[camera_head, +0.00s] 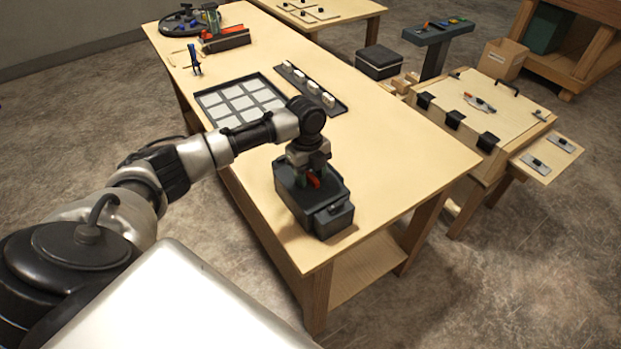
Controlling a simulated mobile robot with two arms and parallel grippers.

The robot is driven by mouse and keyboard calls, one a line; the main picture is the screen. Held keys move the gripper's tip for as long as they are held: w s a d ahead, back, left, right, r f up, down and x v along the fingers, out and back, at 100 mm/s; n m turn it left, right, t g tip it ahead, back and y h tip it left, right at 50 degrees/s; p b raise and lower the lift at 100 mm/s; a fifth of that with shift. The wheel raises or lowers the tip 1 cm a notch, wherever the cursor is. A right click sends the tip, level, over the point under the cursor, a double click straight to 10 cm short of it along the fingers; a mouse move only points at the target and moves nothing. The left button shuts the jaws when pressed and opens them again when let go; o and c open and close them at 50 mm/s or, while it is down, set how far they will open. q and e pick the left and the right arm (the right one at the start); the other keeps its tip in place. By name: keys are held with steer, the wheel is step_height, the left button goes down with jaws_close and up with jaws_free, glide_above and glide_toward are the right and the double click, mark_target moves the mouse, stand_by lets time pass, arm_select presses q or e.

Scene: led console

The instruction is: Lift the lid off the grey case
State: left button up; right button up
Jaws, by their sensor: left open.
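A dark grey case (334,184) stands near the front right end of the long wooden table, with a smaller boxy part (334,219) at its near end. My left gripper (309,179) points down over the case and is open. Small red and green parts show by the fingers. The gripper and wrist hide part of the case top, so I cannot tell the lid's outline or whether the fingers touch it. My right gripper is not in view.
On the long table (400,150) are a tray of pale squares (240,99), a dark strip with white blocks (311,88), a blue tool (194,60) and a red-and-black device (224,38). A black box (380,61) stands beyond. The table right of the case is clear.

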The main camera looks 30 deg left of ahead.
mark_target(313, 177)
arm_select(q)
steer(key=shift+w+f, duration=0.1)
jaws_close()
stand_by(0.3)
steer(key=shift+r, duration=0.4)
step_height(313, 177, up, 4)
steer(key=shift+d+f+b, duration=0.15)
steer(key=shift+f+b, duration=0.05)
steer(key=shift+b, duration=0.5)
steer(key=s+d+r+p, duration=0.4)
steer(key=s+d+r, duration=0.2)
steer(key=d+r, duration=0.3)
steer(key=shift+d+r, duration=0.35)
steer(key=shift+r, duration=0.5)
